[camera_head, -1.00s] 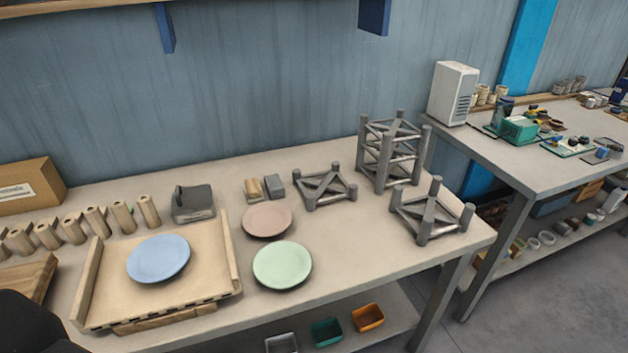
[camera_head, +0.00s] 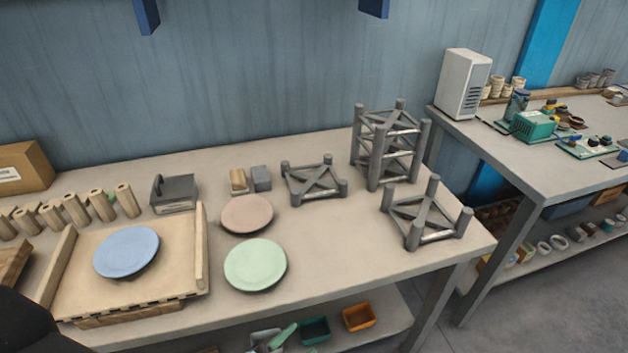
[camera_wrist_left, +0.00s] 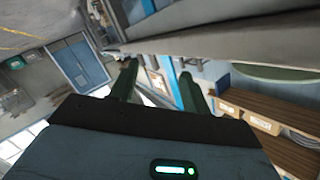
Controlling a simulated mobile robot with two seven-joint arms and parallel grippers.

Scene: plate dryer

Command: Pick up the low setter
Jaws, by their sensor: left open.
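Three grey setters with corner posts and cross braces stand on the near table. The lowest-looking setter (camera_head: 314,182) is at the back middle, with short posts. A setter with longer posts (camera_head: 427,216) stands at the right front. A tall tiered setter (camera_head: 390,145) stands behind it. My left gripper (camera_wrist_left: 158,85) is open and empty in the left wrist view, away from the setters. In the head view only a dark part of my body shows at the lower left corner. My right gripper is not in view.
Left of the low setter are two small blocks (camera_head: 250,180), a pink plate (camera_head: 246,214) and a green plate (camera_head: 255,265). A blue plate (camera_head: 126,251) lies on a wooden tray (camera_head: 185,278). Bare tabletop (camera_head: 340,250) lies in front of the low setter.

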